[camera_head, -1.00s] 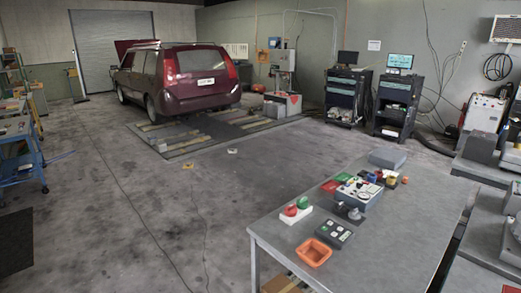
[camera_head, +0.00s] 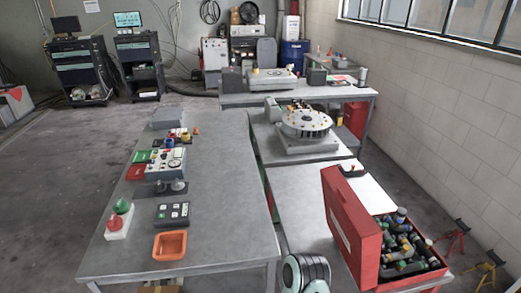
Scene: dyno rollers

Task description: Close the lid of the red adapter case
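The red adapter case (camera_head: 440,268) stands on a grey table at the lower right. Its red lid (camera_head: 352,228) is open and stands up steeply along the left side of the case. Several dark cylindrical adapters (camera_head: 404,243) with coloured ends lie inside. The lid hides part of the table behind it and the left edge of the case. Neither of my grippers shows in this view.
A rounded grey and black part (camera_head: 306,274) stands left of the lid, perhaps my own arm. The left table (camera_head: 226,190) carries an orange tray (camera_head: 170,245), a button box and a control panel. A round roller device (camera_head: 305,124) sits behind the case.

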